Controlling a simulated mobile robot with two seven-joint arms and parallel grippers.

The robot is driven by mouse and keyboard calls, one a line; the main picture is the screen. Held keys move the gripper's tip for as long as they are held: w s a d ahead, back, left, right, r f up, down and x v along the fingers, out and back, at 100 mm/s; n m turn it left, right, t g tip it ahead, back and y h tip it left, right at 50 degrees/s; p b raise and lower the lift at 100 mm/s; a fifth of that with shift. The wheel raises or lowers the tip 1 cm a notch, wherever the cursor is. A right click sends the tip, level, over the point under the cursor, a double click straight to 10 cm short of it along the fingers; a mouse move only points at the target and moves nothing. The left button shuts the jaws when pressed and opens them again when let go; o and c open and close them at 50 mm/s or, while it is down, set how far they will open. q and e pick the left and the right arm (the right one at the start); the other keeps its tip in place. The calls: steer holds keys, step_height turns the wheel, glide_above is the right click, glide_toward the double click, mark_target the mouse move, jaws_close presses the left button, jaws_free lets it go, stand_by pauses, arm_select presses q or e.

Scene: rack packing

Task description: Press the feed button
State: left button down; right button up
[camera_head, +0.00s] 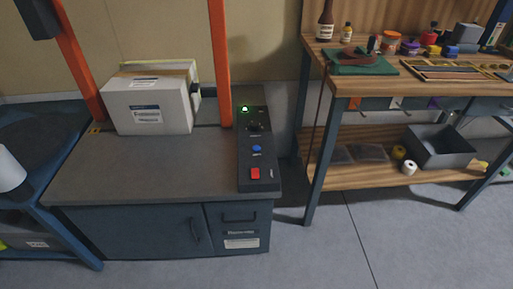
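A black control panel (246,186) lies along the right edge of the grey-topped bench. From back to front it carries a lit green button (244,109), a dark knob (254,127), a round blue button (256,148) and a red rectangular switch (255,174). Small labels stand by the controls but are too small to read, so I cannot tell which one is marked feed. Nothing touches or covers the panel. Neither of my grippers is in view.
A white labelled carton (148,110) stands on the bench (130,170), between two orange posts (220,60). A wooden workbench (400,88) with tools, bottles and a grey bin (440,148) stands at right. The bench top in front of the carton is clear.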

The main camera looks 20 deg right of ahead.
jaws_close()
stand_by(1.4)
